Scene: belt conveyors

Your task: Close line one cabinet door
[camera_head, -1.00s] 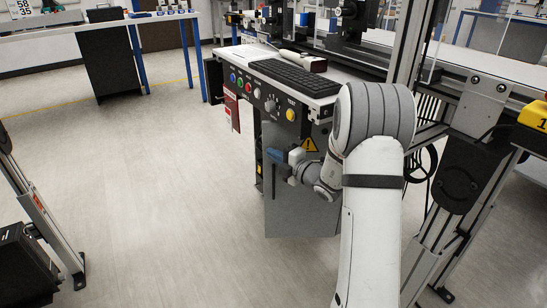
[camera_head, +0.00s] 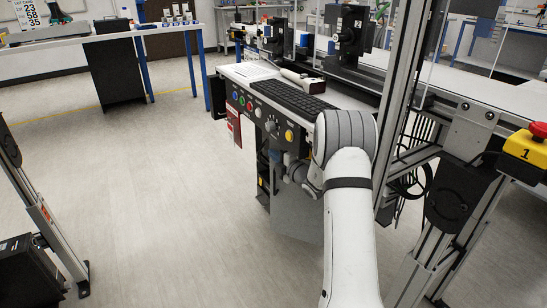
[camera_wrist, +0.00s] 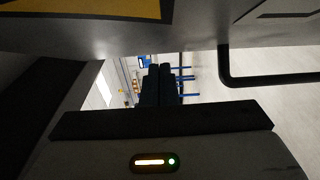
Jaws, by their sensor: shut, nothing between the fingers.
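The line one cabinet door (camera_head: 297,212) is a grey panel below the control console, standing partly open. A dark gap into the cabinet (camera_head: 263,180) shows to its left. My gripper (camera_head: 277,157) is just below the console, near the upper part of the door, and is mostly hidden by my wrist and arm. In the wrist view its dark fingers (camera_wrist: 158,84) are together and empty. A grey panel with a yellow label (camera_wrist: 100,8) and a black bar handle (camera_wrist: 265,80) lies along the top of that view. I cannot tell whether the fingers touch it.
The console (camera_head: 265,118) with buttons and a keyboard (camera_head: 290,98) overhangs the cabinet. Open floor (camera_head: 150,190) lies to the left.

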